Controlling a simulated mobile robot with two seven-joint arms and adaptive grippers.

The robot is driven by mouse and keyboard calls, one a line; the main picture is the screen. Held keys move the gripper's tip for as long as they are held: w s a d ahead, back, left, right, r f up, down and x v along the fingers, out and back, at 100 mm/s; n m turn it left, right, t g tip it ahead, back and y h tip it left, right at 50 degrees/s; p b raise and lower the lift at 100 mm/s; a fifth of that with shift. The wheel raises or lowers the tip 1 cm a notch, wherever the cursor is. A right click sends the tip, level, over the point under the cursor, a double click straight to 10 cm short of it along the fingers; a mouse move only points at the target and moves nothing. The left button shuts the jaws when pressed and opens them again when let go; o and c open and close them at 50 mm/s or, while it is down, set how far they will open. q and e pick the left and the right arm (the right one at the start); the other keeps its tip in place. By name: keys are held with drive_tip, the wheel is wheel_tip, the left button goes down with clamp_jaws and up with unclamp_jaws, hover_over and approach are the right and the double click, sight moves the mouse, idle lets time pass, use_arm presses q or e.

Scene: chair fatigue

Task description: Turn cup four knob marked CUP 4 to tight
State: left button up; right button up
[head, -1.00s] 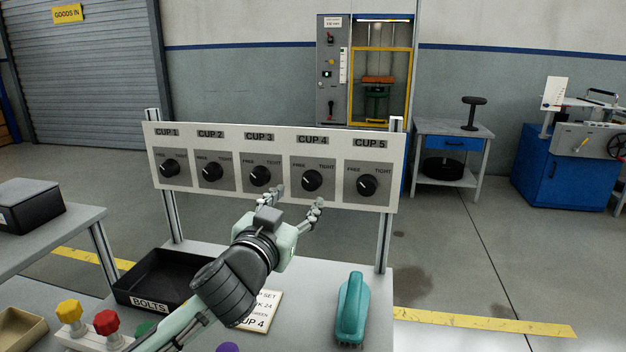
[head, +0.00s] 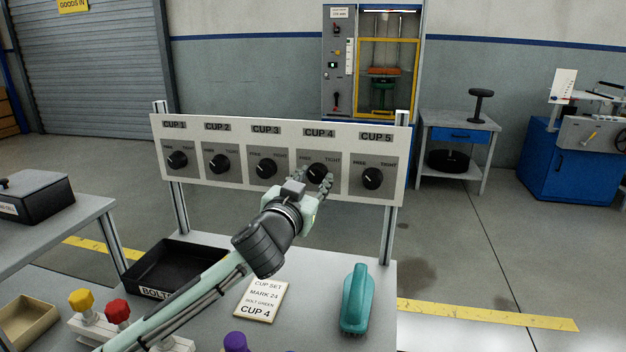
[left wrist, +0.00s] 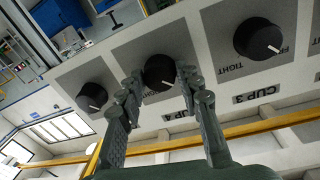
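The CUP 4 knob (head: 317,173) is a round black knob on its grey plate in the upright panel (head: 235,132), with FREE at its upper left and TIGHT at its upper right. Its pointer is too small and too covered to read surely. My left gripper (head: 314,179) is at this knob, one finger on each side. In the left wrist view the panel shows upside down, with the CUP 4 knob (left wrist: 160,72) between the spread fingertips of my left gripper (left wrist: 160,80). I cannot tell whether they touch it. My right gripper is out of view.
The CUP 3 knob (head: 266,168) and CUP 5 knob (head: 372,178) flank it closely. On the bench below are a black BOLTS tray (head: 136,282), a CUP 4 card (head: 262,299), a teal-handled brush (head: 356,300) and coloured knobs at the front left.

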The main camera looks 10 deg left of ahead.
use_arm(q)
drive_tip(key=c, duration=0.6)
drive_tip(key=shift+o, duration=0.2)
drive_tip(key=shift+m, duration=0.4)
drive_tip(key=m, duration=0.2)
drive_tip(key=shift+m, duration=0.4)
drive_tip(key=m, duration=0.3)
drive_tip(key=shift+m+g, duration=0.3)
drive_tip(key=m+y, duration=0.1)
drive_tip(key=m, duration=0.4)
drive_tip(key=shift+r, duration=0.15)
drive_tip(key=m, duration=0.4)
drive_tip(key=shift+d+m+y, duration=0.1)
drive_tip(key=shift+m+y, duration=0.2)
